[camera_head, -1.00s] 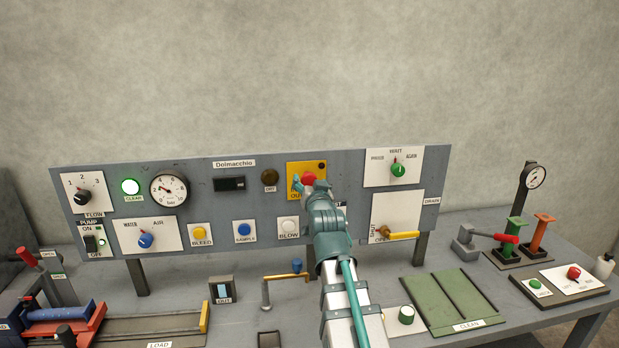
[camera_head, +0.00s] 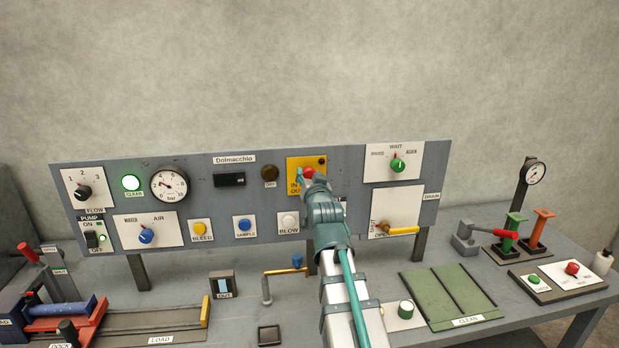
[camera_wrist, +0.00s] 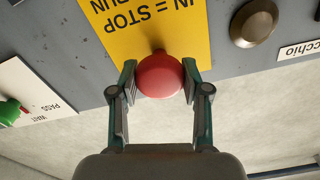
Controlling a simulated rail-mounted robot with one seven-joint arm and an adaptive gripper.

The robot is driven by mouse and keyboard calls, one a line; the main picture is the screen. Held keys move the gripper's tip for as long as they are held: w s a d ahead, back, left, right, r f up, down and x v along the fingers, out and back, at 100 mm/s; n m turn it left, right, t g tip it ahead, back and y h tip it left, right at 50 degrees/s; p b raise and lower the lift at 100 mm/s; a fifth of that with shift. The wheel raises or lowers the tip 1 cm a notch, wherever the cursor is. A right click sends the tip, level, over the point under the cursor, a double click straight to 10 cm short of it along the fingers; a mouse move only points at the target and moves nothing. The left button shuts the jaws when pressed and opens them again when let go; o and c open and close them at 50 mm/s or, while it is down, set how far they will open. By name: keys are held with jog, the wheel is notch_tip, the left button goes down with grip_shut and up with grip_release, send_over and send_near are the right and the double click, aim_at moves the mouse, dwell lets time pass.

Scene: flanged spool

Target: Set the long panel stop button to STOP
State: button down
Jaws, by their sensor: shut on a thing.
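The red round stop button (camera_head: 308,172) sits on a yellow plate (camera_head: 293,163) in the upper middle of the grey panel. In the wrist view, which is upside down, the plate (camera_wrist: 180,35) carries lettering including "IN = STOP". The red button (camera_wrist: 160,75) lies between the two fingers of my gripper (camera_wrist: 160,84). My gripper (camera_head: 305,181) is shut on the button's head, with a finger on each side. In the head view my gripper hides the plate's lower right part. How far the button is in or out is hard to tell.
A dark round button (camera_wrist: 254,22) is beside the plate. The green selector knob (camera_head: 397,165) is to the right, and the white BLOW button (camera_head: 289,221) is below. A yellow-handled lever (camera_head: 285,270) stands on the bench below the panel.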

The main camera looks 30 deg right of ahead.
aim_at(310, 177)
jog(key=shift+b+x, duration=0.7)
jog(key=shift+x, duration=0.3)
jog(key=shift+s, duration=0.15)
jog(key=c, duration=0.5)
grip_release()
jog(key=v, duration=0.7)
jog(key=shift+s+a, duration=0.1)
jog(key=shift+s, duration=0.15)
